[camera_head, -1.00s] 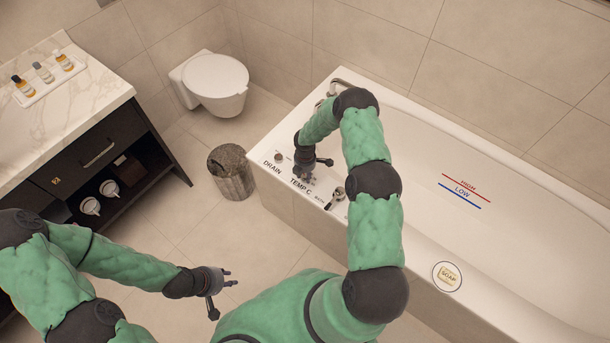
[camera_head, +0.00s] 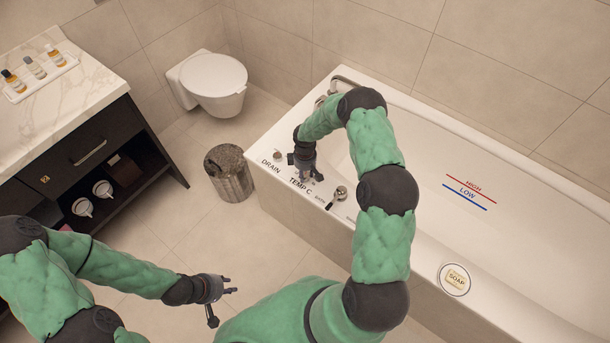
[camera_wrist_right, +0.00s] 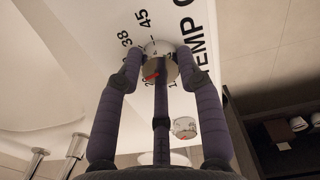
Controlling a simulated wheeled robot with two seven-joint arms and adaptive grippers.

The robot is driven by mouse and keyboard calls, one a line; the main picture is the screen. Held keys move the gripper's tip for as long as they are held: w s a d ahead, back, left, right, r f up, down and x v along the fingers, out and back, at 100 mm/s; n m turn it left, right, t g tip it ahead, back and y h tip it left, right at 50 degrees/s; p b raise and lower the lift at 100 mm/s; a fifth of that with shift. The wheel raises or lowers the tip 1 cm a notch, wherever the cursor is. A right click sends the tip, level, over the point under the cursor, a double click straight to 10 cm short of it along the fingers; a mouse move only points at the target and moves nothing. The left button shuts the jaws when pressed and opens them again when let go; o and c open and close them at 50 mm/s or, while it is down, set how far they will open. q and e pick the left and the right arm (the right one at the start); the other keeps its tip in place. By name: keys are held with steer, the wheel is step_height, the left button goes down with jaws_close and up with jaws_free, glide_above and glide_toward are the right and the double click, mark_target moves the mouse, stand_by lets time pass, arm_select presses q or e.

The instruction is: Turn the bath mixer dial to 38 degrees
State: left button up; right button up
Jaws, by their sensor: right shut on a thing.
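The bath mixer dial (camera_wrist_right: 160,50) is a small silver knob with a red mark, beside the "TEMP C" lettering on the tub's end ledge. The numbers 38 and 45 are readable; other scale marks are partly covered by my fingers, so I cannot tell which number the red mark is at. My right gripper (camera_wrist_right: 160,75) is shut on the dial, with fingers on both sides and one in front. In the head view my right gripper (camera_head: 308,177) points down and hides the dial. My left gripper (camera_head: 224,295) is open and empty above the floor.
The bathtub (camera_head: 430,150) has a lever (camera_head: 337,196) close to the right gripper and a drain knob (camera_head: 278,156) on the other side. Soap (camera_head: 456,279) lies on the front rim. A waste bin (camera_head: 230,175) stands before the tub. The vanity (camera_head: 90,150) is at left.

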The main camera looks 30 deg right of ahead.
mark_target(305, 175)
steer(key=m+b, duration=0.2)
steer(key=m, duration=0.4)
steer(key=shift+f+m+b, duration=0.1)
steer(key=shift+m+b, duration=0.2)
steer(key=shift+b, duration=0.1)
steer(key=m+b, duration=0.1)
steer(key=m, duration=0.2)
steer(key=shift+m+b, duration=0.6)
steer(key=shift+m, duration=0.9)
steer(key=o, duration=1.1)
steer(key=shift+o, duration=0.2)
steer(key=shift+r, duration=0.2)
step_height(305, 175, up, 12)
